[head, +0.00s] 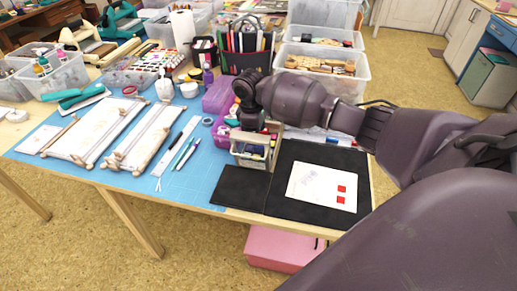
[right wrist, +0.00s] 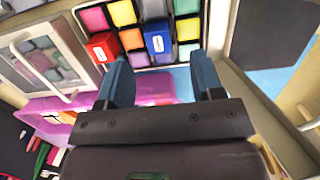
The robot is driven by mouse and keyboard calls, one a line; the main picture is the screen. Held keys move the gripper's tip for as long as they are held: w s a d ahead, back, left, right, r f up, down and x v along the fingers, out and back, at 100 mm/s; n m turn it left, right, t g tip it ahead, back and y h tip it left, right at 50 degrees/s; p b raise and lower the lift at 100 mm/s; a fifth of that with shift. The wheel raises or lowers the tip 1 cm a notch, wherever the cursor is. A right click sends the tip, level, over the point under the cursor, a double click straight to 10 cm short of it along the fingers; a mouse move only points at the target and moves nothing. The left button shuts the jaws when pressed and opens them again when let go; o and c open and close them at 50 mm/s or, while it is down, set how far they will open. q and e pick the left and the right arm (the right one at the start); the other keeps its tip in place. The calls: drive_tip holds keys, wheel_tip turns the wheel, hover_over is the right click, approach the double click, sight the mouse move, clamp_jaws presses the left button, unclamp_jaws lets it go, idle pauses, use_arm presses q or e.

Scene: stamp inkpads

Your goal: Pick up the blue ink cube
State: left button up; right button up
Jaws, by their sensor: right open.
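The blue ink cube (right wrist: 158,42) stands in a compartmented box of coloured ink cubes, in the right wrist view, with a white mark on its face. My right gripper (right wrist: 160,60) is open, and its two blue fingers point towards the box. The blue cube appears between and just beyond the fingertips; I cannot tell how deep the gap is. A red cube (right wrist: 102,46) stands to the left of it, near the left finger. In the head view my right gripper (head: 250,120) hangs over the small wooden caddy (head: 250,163) and hides part of it. My left gripper is not in view.
A black mat (head: 279,200) with a white sheet (head: 308,190) bearing two red squares lies right of the caddy. A purple container (head: 218,95) stands close behind left. Wooden walls flank the gripper in the wrist view. Scrolls and pens lie left on the blue mat (head: 190,187).

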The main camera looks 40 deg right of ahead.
drive_tip(key=f, duration=0.3)
drive_tip(key=f+b, duration=0.1)
drive_tip(key=shift+s+d+f, duration=0.25)
drive_tip(key=shift+d+f, duration=0.05)
drive_tip(key=shift+r, duration=0.1)
drive_tip(key=shift+c, duration=0.2)
drive_tip(key=c, duration=1)
